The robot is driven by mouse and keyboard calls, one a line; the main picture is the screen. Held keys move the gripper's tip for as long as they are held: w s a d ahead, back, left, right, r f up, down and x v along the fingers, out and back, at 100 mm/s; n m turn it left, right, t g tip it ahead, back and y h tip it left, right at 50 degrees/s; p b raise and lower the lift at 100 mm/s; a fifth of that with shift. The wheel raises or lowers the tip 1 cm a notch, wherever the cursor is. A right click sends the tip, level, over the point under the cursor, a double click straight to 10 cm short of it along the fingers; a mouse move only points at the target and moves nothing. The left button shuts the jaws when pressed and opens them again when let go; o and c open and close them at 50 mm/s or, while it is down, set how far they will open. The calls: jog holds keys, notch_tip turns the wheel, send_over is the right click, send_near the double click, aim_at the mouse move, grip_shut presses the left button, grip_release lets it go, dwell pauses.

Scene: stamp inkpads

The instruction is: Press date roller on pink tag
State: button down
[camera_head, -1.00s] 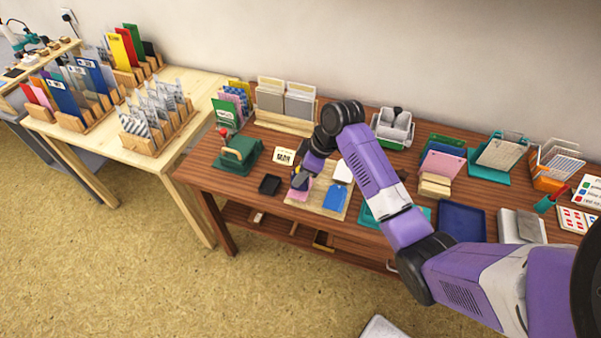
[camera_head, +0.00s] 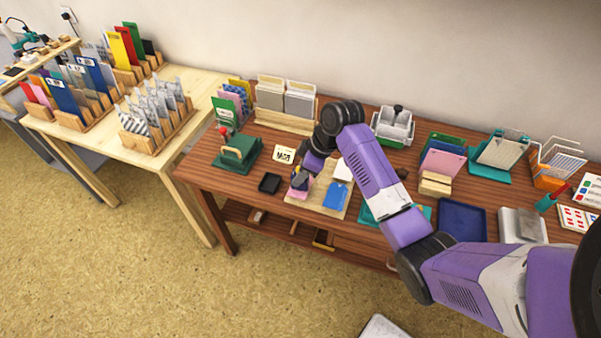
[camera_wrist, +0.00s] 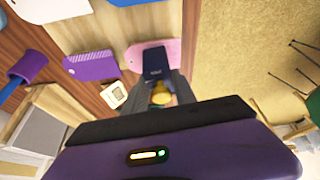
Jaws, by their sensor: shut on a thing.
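The pink tag (camera_head: 299,195) lies at the front left of a light wooden board (camera_head: 320,208), partly covered by my gripper. In the wrist view the pink tag (camera_wrist: 134,56) shows on both sides of the date roller (camera_wrist: 157,62), a dark navy block with a yellow part behind it. My gripper (camera_wrist: 160,96) is shut on the date roller and holds it over the middle of the tag. In the head view my gripper (camera_head: 301,181) is low over the tag. Whether the roller's underside touches the tag is hidden.
A black pad (camera_head: 270,183) and a printed date card (camera_head: 283,155) are to the left. The table's front edge is close to the board.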

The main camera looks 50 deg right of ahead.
notch_tip(320, 180, up, 7)
jog(key=p, duration=0.6)
jog(key=shift+p, duration=0.35)
dwell(0.6)
